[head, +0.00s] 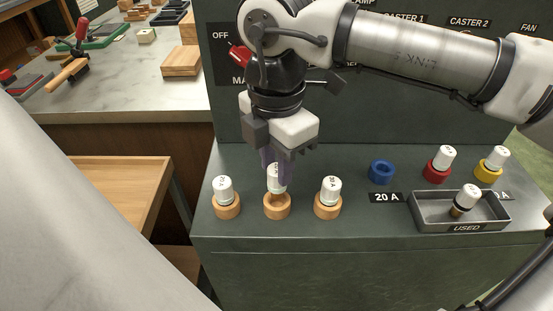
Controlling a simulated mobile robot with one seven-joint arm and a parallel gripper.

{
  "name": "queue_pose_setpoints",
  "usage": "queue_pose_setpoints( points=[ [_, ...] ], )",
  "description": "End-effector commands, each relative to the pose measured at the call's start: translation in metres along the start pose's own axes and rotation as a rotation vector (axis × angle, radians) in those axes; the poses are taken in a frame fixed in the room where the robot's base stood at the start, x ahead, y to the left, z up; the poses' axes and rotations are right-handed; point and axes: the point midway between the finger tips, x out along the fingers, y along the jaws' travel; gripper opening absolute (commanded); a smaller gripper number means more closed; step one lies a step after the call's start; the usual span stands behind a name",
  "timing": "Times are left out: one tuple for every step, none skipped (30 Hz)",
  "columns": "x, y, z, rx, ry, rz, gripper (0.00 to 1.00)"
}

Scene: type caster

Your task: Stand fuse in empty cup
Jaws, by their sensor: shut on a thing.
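My gripper (276,168) points down over the middle wooden cup (277,209) and is shut on a white fuse (277,184). The fuse is upright; its top is partly hidden by the fingers. Its lower end is at the mouth of the middle wooden cup, a little higher than the neighbouring fuses; I cannot tell whether it is clear of the rim. The blue cup (382,173) to the right is empty, with a "20 A" label (387,197) in front of it.
Wooden cups left (227,207) and right (327,208) hold upright white fuses. Red (437,169) and yellow (487,172) cups hold fuses too. A grey "USED" tray (484,228) holds a tilted fuse (465,200). A dark panel (365,100) stands behind.

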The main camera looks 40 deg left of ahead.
Motion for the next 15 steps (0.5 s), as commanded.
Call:
queue_pose_setpoints(
  points=[
    [0.003, 0.000, 0.000, 0.000, 0.000, 0.000, 0.00],
    [0.004, 0.000, 0.000, 0.000, 0.000, 0.000, 0.00],
    [0.005, 0.000, 0.000, 0.000, 0.000, 0.000, 0.00],
    [0.005, 0.000, 0.000, 0.000, 0.000, 0.000, 0.00],
    [0.006, 0.000, 0.000, 0.000, 0.000, 0.000, 0.00],
    [0.007, 0.000, 0.000, 0.000, 0.000, 0.000, 0.00],
    [0.008, 0.000, 0.000, 0.000, 0.000, -0.001, 0.00],
    [0.009, 0.000, 0.000, 0.000, 0.000, 0.000, 0.00],
    [0.010, 0.000, 0.000, 0.000, 0.000, -0.001, 0.00],
    [0.010, 0.000, 0.000, 0.000, 0.000, -0.001, 0.00],
    [0.011, 0.000, 0.000, 0.000, 0.000, 0.000, 0.00],
    [0.012, 0.000, 0.000, 0.000, 0.000, 0.000, 0.00],
    [0.013, 0.000, 0.000, 0.000, 0.000, 0.000, 0.00],
    [0.014, 0.000, 0.000, 0.000, 0.000, 0.000, 0.00],
    [0.015, 0.000, 0.000, 0.000, 0.000, 0.000, 0.00]
  ],
)
